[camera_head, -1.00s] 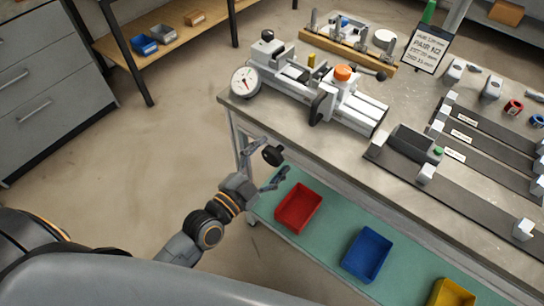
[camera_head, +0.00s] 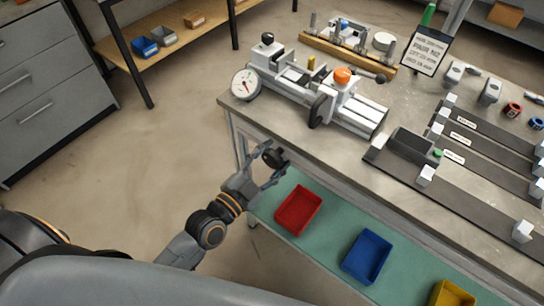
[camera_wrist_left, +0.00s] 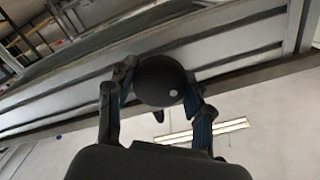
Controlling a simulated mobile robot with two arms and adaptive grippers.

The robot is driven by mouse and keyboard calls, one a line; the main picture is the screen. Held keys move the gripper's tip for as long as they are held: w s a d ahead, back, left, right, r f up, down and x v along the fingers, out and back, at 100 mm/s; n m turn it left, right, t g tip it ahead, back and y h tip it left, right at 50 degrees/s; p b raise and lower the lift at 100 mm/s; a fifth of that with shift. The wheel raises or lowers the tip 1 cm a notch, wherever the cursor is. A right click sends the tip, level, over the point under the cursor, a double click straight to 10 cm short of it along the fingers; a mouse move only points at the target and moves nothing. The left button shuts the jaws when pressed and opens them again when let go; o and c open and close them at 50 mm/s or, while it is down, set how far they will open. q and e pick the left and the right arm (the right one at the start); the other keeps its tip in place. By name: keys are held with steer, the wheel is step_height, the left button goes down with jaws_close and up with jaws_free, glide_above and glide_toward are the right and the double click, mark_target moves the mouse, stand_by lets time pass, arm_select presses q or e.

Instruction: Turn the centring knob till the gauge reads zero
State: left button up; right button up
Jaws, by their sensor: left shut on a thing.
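The centring knob (camera_head: 273,157) is a dark round knob just below the table's front edge. In the left wrist view, the knob (camera_wrist_left: 160,80) is a black ball with a small white dot, held between the two fingers. My left gripper (camera_head: 267,162) is shut on it, with a finger on either side. The gauge (camera_head: 245,84) is a white round dial with a reddish needle at the left end of the jig on the table. Its marks are too small for me to read. My right gripper is out of view.
The grey jig (camera_head: 340,110) has an orange cap and a black handwheel (camera_head: 317,110). A red bin (camera_head: 299,210) and a blue bin (camera_head: 367,256) stand on the green lower shelf, right of my left gripper. The floor left of the table is clear.

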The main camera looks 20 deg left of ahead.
arm_select(q)
steer(key=n+p, duration=0.2)
steer(key=n, duration=0.2)
steer(key=shift+r+n+p, duration=0.1)
steer(key=shift+n+p, duration=0.2)
steer(key=shift+p, duration=0.1)
steer(key=n+p, duration=0.1)
steer(key=n, duration=0.3)
steer(key=shift+p, duration=0.35)
steer(key=n+p, duration=0.1)
steer(key=n, duration=0.4)
steer(key=shift+f+n, duration=0.2)
steer(key=shift+n, duration=1.7)
steer(key=o, duration=1.1)
steer(key=shift+o, duration=0.2)
